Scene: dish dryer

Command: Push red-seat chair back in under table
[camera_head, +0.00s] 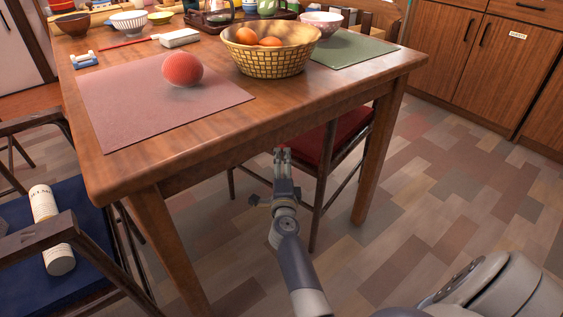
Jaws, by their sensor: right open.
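The red-seat chair shows below the front edge of the wooden table (190,128). Its red seat (345,127) is partly under the tabletop, and dark legs stand on the floor. The tabletop hides part of the chair, and I cannot make out its backrest. My right gripper (282,153) points away from me, just below the table's front edge and left of the visible red seat. It is open and holds nothing. I cannot tell whether it touches the chair. My left gripper is not in view.
A blue-seat chair (85,235) with a white bottle (43,203) on it stands at the left. On the table are a basket of oranges (295,60), a red ball (182,69), mats and bowls. Cabinets (490,60) line the right; floor between is clear.

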